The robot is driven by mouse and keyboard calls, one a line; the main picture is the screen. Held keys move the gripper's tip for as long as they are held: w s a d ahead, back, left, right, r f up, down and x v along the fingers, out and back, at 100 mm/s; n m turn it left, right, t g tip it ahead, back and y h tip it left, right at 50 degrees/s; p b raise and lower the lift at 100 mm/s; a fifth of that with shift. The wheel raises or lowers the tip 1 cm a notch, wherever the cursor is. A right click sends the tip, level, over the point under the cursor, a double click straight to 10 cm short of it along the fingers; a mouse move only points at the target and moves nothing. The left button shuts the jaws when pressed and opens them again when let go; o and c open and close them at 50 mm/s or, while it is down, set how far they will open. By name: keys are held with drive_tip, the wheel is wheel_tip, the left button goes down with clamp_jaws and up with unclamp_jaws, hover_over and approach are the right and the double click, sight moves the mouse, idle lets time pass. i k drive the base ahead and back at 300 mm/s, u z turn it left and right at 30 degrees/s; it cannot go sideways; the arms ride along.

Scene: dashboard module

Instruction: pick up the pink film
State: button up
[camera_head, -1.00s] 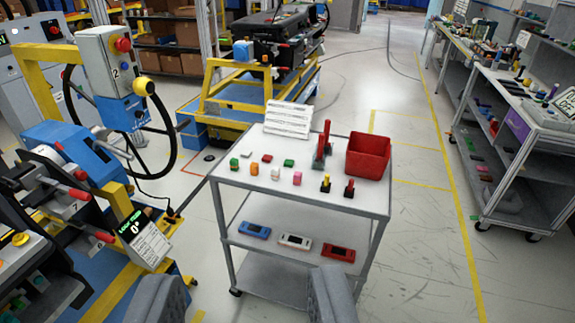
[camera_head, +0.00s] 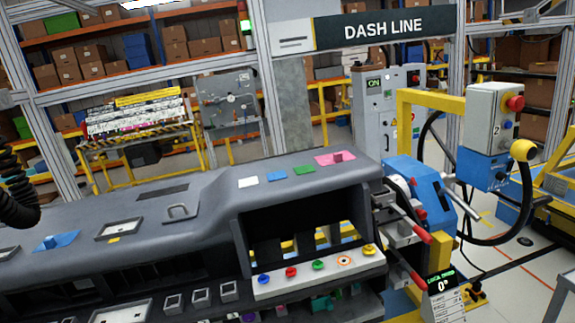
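A flat pink piece (camera_head: 322,161), which looks like the pink film, lies on the top right of the dark grey dashboard (camera_head: 215,185). A small raised pink tab stands up from it. White, blue and green flat pieces lie in a row to its left on the same surface. My gripper does not show in this view, so its distance from the pink film cannot be told. Nothing covers the pink film.
A yellow post with a control box (camera_head: 492,120) and a dark hose stands right of the dashboard. A blue clamp unit (camera_head: 418,183) with red-tipped levers sits at its right end. A black ribbed hose (camera_head: 15,195) hangs at the left edge. Shelves stand behind.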

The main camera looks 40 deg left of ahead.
sight(332, 159)
drive_tip(key=u, duration=0.4)
drive_tip(key=i, duration=1.9)
drive_tip(key=z, duration=0.3)
